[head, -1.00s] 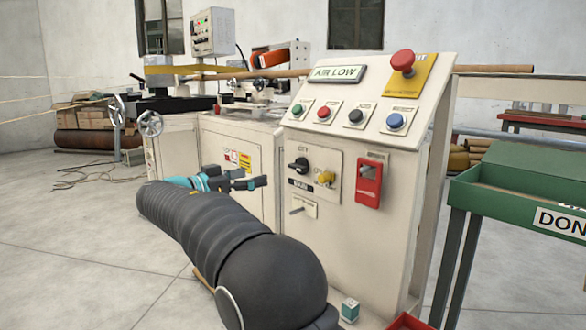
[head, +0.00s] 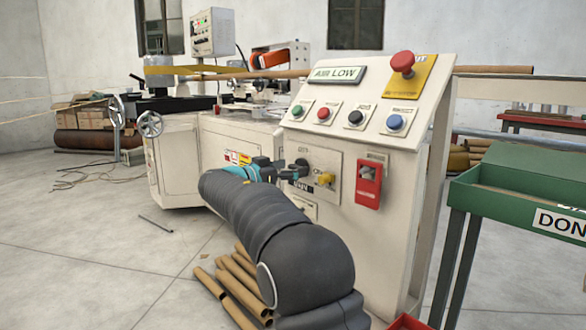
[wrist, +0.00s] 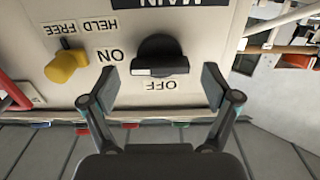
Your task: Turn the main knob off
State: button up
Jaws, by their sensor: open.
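The OFF label (wrist: 161,86) sits on the gripper side of the knob. My gripper (wrist: 161,88) is open, its two fingers apart on either side of the knob and short of it, with nothing between them. In the head view my gripper (head: 287,172) is at the panel's left edge, partly covering the knob.
A yellow knob (wrist: 66,66) with HELD and FREE labels sits beside the main knob; it shows in the head view (head: 324,179). A red switch (head: 368,184) is further right. Push buttons and a red emergency stop (head: 403,62) are above. A green cart (head: 520,180) stands right.

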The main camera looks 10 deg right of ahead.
jog(key=shift+w+d, duration=0.2)
jog(key=shift+d, duration=0.1)
jog(key=shift+c, duration=0.2)
jog(key=c, duration=1.1)
